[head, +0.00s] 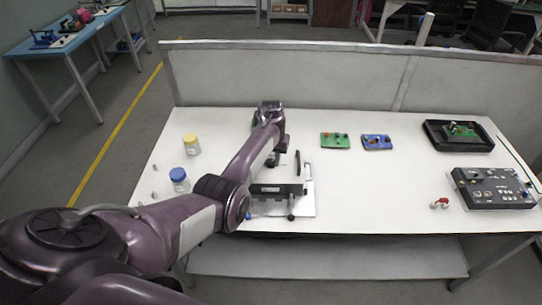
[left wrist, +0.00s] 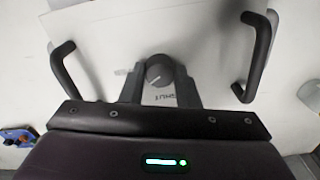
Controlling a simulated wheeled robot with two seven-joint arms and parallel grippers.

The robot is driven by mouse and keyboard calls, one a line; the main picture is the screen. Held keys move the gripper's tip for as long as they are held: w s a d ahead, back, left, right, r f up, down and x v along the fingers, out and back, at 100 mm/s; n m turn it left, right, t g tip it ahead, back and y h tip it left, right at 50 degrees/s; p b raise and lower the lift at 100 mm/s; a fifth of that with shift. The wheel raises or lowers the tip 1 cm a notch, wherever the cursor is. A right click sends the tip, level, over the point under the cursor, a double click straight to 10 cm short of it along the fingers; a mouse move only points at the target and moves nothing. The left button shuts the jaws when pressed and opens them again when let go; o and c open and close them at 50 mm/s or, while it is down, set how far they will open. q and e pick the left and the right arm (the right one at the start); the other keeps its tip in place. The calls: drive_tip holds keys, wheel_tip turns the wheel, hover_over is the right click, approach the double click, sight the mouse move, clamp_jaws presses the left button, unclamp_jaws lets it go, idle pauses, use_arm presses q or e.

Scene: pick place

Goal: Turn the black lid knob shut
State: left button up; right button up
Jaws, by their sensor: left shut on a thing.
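The black lid knob (left wrist: 158,71) is a round dial with a short pale mark, near the middle of the left wrist view. It sits on a pale flat panel (left wrist: 110,40) with upside-down lettering beside the knob, partly covered. My left gripper (left wrist: 160,78) has its two dark fingers on either side of the knob and is shut on it. In the head view my left gripper (head: 277,159) is down at the white panel (head: 304,207) on the table; I cannot make out the knob there. My right gripper is not in view.
Black curved bars (left wrist: 63,68) and (left wrist: 247,62) flank the knob. A yellow-lidded jar (head: 192,145) and a blue-lidded jar (head: 179,180) stand left of my arm. Green (head: 335,141) and blue (head: 377,142) boards lie behind right.

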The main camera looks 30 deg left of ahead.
sight(271, 161)
use_arm(q)
drive_tip(key=n, duration=0.5)
drive_tip(key=shift+n+p, duration=0.3)
drive_tip(key=shift+p, duration=0.1)
drive_tip(key=n, duration=0.5)
drive_tip(key=shift+n, duration=0.3)
drive_tip(key=o, duration=1)
wheel_tip(271, 161, up, 8)
drive_tip(key=shift+f+p, duration=0.1)
drive_tip(key=shift+p, duration=0.35)
drive_tip(key=shift+f, duration=0.1)
